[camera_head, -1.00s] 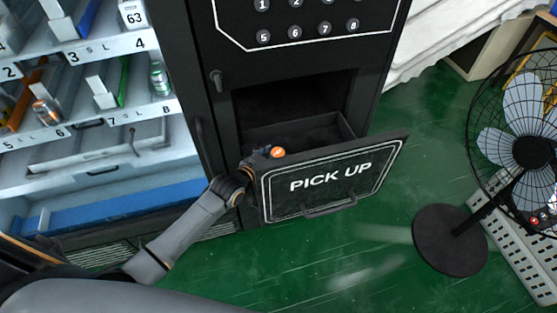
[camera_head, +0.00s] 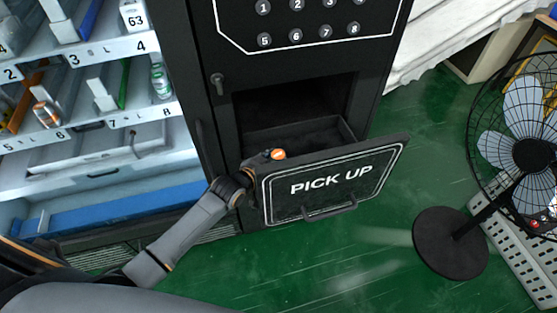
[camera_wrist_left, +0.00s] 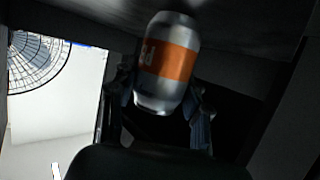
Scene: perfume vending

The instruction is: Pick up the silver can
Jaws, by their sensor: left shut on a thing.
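The silver can (camera_wrist_left: 165,62) with an orange band shows in the left wrist view, slightly tilted. My left gripper (camera_wrist_left: 160,98) has a finger on each side of it and is shut on it. The space around the can is dark. My right gripper is not in view.
The dark pick-up opening (camera_head: 290,105) lies behind the door. Shelves at left hold another silver can with an orange band (camera_head: 46,113) and a green can (camera_head: 160,82). A black fan (camera_head: 450,240) stands at right on the green floor (camera_head: 330,280).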

